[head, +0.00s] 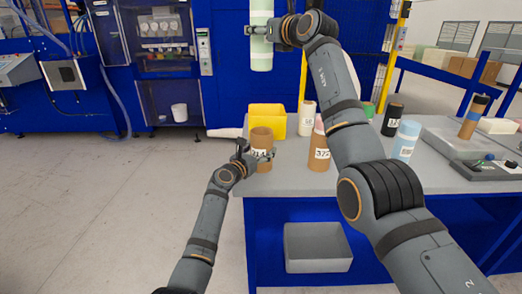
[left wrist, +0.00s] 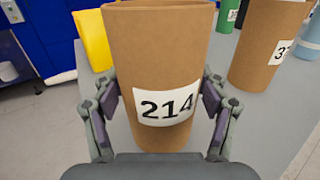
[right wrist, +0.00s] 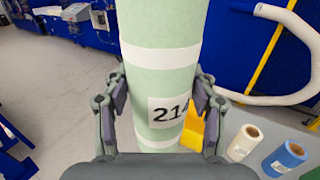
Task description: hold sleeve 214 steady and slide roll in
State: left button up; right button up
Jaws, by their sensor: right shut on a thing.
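Sleeve 214 (head: 262,136) is an open brown cardboard tube standing upright near the table's front left edge. Its 214 label shows in the left wrist view (left wrist: 165,50). My left gripper (head: 256,156) has its fingers on either side of the sleeve, close to its wall but not closed on it. The roll (head: 261,58) is pale green with white bands and a label reading 21 and a partly hidden digit. My right gripper (head: 264,31) is shut on the roll (right wrist: 160,85), holding it upright, well above the sleeve in the head view. The sleeve's inside is hidden.
A yellow bin (head: 267,117) stands just behind the sleeve. Brown sleeve 377 (head: 319,155), a cream roll (head: 307,120) and a light blue roll (head: 405,141) stand to the right. A grey bin (head: 318,262) sits under the tabletop.

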pick_arm(q)
jog(key=c, duration=0.5)
pick_arm(e)
notch_tip(320, 180, down, 14)
jog(key=n+g+y, duration=0.2)
jog(key=y, duration=0.1)
jog(key=shift+r+n+g+y, duration=0.25)
jog(key=shift+n+g+y, duration=0.05)
jog(key=shift+n, duration=0.1)
